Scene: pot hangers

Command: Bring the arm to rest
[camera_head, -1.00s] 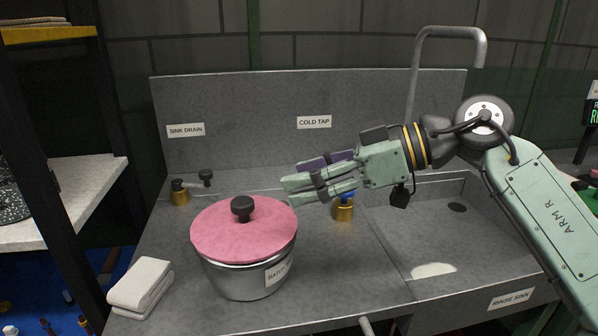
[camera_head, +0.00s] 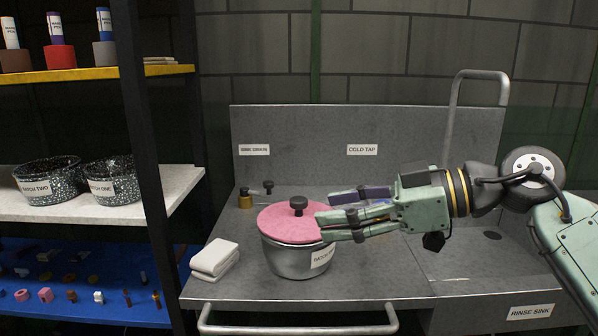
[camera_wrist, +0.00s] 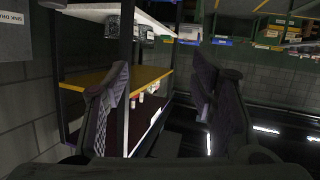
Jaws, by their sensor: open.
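My gripper (camera_head: 338,212) is at the right of the head view, stretched leftward above the metal counter (camera_head: 390,285). Its fingers are apart and nothing is between them. In the wrist view the two purple-padded fingers (camera_wrist: 160,110) stand wide open with the shelf showing between them. A steel pot (camera_head: 290,262) with a pink lid (camera_head: 282,224) and black knob stands on the counter. My fingertips overlap the lid's right edge in the picture; whether they touch it I cannot tell.
A folded white cloth (camera_head: 214,259) lies left of the pot. A sink with a tall tap (camera_head: 482,74) is at the right. A shelf (camera_head: 95,75) at the left holds speckled pots (camera_head: 50,182). A rail (camera_head: 300,328) runs along the counter's front.

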